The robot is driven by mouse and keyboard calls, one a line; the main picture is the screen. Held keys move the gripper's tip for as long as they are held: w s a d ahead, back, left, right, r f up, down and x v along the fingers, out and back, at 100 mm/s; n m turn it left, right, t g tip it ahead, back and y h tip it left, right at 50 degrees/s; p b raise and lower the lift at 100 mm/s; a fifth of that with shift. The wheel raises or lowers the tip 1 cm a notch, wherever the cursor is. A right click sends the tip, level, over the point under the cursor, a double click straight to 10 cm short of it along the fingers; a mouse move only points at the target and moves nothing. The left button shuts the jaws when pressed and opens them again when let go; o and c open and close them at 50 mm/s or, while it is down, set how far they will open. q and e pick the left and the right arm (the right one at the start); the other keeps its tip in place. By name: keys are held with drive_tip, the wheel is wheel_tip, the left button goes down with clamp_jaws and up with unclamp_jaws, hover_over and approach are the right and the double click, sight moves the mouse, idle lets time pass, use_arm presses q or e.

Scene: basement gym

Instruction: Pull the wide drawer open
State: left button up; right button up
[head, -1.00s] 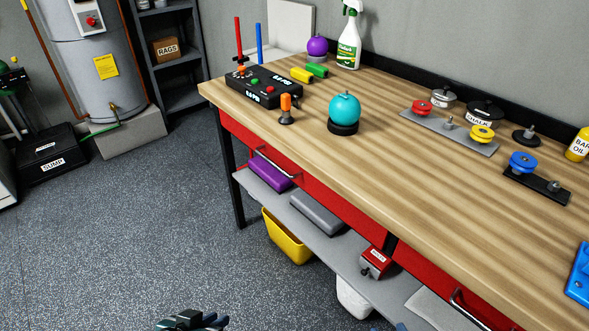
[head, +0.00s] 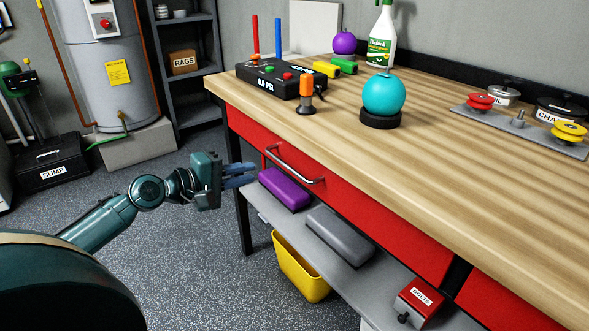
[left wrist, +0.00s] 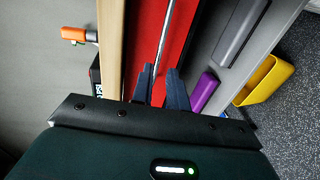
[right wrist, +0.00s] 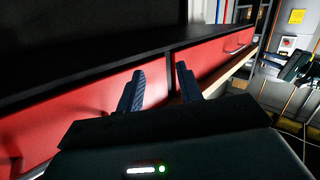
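The wide drawer (head: 370,218) has a red front under the wooden bench top and looks shut. Its silver bar handle (head: 296,166) is near the drawer's left end. My left gripper (head: 256,175) is open and empty, just left of the handle in the head view. In the left wrist view, the handle bar (left wrist: 165,40) runs away in line with the gap between the two open fingers (left wrist: 160,75); I see no grip on it. My right gripper (right wrist: 157,75) is open and empty in the right wrist view, with red drawer fronts (right wrist: 75,112) beyond it.
The bench top (head: 450,165) carries a black control box (head: 283,82) and a teal ball (head: 384,94). Below the drawer, a grey shelf (head: 345,242) holds purple and grey blocks; a yellow bin (head: 300,270) is beneath.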

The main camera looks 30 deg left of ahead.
sight(284, 166)
use_arm(q)
drive_tip(key=b+x, duration=0.1)
drive_tip(key=x, duration=1)
drive_tip(key=shift+w+d+f, duration=0.15)
drive_tip(key=shift+w, duration=0.2)
clamp_jaws()
